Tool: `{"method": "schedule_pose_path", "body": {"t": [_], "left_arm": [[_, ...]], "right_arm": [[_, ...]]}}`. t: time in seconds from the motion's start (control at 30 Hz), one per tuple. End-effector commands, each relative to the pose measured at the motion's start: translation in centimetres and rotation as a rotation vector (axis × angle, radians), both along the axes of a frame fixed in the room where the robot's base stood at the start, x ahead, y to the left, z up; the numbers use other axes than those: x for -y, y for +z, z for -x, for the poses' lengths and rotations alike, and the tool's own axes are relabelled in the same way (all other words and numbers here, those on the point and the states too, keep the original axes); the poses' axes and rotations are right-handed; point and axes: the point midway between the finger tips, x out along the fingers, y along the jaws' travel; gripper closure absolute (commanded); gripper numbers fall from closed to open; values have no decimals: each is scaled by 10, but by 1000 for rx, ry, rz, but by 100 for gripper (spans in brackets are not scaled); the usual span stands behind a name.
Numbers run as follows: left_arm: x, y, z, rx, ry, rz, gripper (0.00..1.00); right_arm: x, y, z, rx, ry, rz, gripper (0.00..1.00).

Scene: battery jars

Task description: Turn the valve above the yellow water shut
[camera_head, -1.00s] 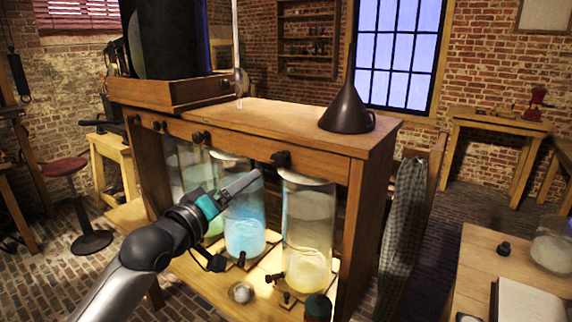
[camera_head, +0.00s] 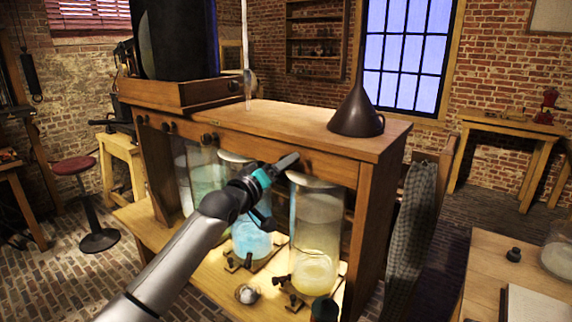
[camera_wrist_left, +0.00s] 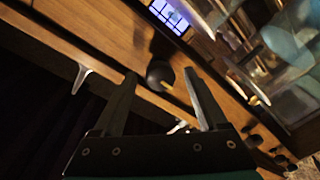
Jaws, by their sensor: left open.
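The jar with yellow water (camera_head: 316,235) stands under the bench's front board, at the right end of the row. My left gripper (camera_head: 290,160) is in front of the board just above this jar and covers the valve there in the head view. In the left wrist view a dark round valve knob (camera_wrist_left: 160,74) sits on the wooden board between the tips of my open left gripper (camera_wrist_left: 160,74). A gap shows on either side of it; I cannot tell whether a finger touches it. My right gripper is not in view.
More dark valve knobs (camera_head: 209,139) line the board to the left. A jar with blue water (camera_head: 251,240) stands beside the yellow one. A dark funnel (camera_head: 357,112) stands on the bench top (camera_head: 285,117). A grey cloth (camera_head: 410,225) hangs at the right end.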

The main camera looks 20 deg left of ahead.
Motion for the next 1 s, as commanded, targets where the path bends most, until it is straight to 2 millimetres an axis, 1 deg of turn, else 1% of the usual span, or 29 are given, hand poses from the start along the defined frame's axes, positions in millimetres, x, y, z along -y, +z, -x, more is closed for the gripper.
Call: {"method": "schedule_pose_path", "body": {"t": [0.1,0.23,0.37,0.63,0.67,1.0], "left_arm": [[3,0,-11,-1,-1,2,25],[5,0,-18,0,0,0,25],[5,0,-21,0,0,0,25],[5,0,-22,0,0,0,25],[5,0,-21,0,0,0,27],[5,0,-21,-1,1,0,65]], "right_arm": [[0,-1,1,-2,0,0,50],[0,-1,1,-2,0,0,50],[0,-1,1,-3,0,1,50],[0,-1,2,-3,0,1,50],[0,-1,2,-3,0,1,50],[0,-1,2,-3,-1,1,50]]}}
